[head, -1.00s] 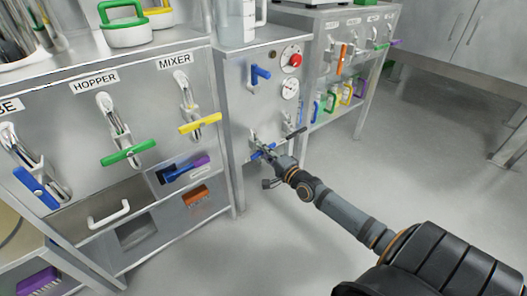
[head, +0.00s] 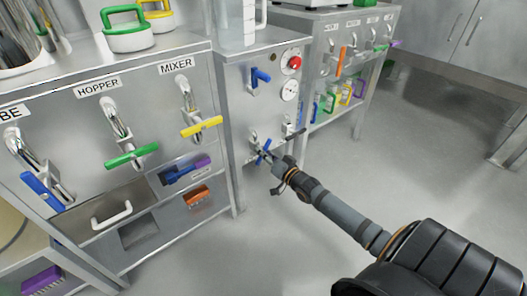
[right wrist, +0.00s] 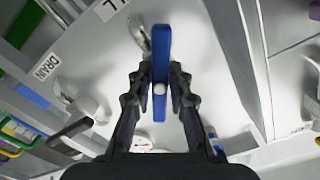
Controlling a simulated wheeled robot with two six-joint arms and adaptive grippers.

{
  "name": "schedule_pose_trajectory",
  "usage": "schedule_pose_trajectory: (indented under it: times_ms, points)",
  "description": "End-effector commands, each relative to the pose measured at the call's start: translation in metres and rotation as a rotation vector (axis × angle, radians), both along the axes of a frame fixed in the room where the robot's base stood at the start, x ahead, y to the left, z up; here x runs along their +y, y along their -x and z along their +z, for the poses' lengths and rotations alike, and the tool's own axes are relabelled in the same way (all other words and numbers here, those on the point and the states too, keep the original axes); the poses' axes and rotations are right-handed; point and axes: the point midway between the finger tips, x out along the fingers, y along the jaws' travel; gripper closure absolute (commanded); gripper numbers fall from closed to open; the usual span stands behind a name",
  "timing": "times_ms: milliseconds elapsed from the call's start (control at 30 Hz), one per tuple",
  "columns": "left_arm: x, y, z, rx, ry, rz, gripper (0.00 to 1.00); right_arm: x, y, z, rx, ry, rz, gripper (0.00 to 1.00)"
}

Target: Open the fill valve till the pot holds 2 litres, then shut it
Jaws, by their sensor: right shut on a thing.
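The blue fill valve handle (head: 266,144) is low on the front of the steel cabinet in the middle of the head view. My right gripper (head: 264,155) is at this handle. In the right wrist view the blue handle (right wrist: 160,50) stands between the two fingers of my right gripper (right wrist: 160,88), which is shut on it. Part of a label ending in "LL" shows above it. A clear vessel with marks (head: 236,25) stands on the cabinet, cut off at the top; I cannot read a level in it. My left gripper is not in view.
A black drain handle (right wrist: 70,134) is beside the fill valve, under a "DRAIN" label. Green and yellow valve handles are at left. The floor at right is clear.

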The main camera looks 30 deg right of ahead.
Motion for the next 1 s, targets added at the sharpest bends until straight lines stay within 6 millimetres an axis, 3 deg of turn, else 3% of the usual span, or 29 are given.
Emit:
schedule_pose_trajectory:
  times_ms: [500,1000]
  points:
    - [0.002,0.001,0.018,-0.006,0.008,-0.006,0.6,0.0,0.0,0.0,-0.031,0.431,-0.001,1.0]
    - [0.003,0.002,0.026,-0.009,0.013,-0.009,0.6,0.0,0.001,-0.001,-0.044,0.606,0.0,1.0]
